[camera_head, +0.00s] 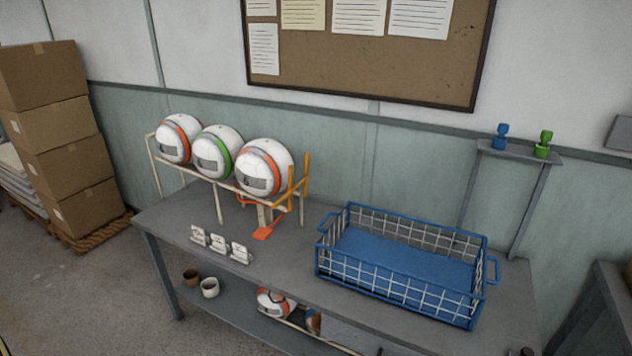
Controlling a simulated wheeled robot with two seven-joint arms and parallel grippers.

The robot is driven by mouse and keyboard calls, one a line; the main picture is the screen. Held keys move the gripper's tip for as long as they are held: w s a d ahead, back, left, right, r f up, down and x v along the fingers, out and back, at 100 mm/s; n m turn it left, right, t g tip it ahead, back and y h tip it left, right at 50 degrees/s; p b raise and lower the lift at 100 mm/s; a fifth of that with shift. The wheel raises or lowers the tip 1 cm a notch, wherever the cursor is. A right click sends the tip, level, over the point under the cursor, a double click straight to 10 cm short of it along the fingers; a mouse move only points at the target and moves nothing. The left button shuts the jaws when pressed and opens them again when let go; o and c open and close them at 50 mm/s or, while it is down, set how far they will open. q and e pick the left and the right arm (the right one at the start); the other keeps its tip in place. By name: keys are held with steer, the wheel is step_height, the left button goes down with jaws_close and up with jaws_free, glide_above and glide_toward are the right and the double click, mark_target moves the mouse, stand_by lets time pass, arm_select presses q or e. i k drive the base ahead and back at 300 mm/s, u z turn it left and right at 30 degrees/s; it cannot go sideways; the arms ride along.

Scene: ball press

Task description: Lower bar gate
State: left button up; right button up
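A cream rail rack (219,208) stands on the left part of the grey table. It holds three white balls in a row: one with an orange band (173,139), one with a green band (213,153), and one with an orange band (264,168) at the right end. Yellow-orange upright bars (306,174) stand at the rack's right end, beside the last ball; they look like the bar gate and appear raised. An orange paddle-like piece (265,233) sits low under that end. Neither of my grippers is in view.
An empty blue wire basket (400,252) stands on the table's right part. Small white cards (220,242) stand at the front left edge. Cups (209,287) and a ball (272,303) are on the lower shelf. A small stand (515,155) holds blue and green pieces.

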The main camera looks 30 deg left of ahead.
mark_target(288, 195)
steer(key=z, duration=1.35)
steer(key=k, duration=1.1)
steer(key=u, duration=1.95)
steer(key=i, duration=0.5)
steer(key=u, duration=0.05)
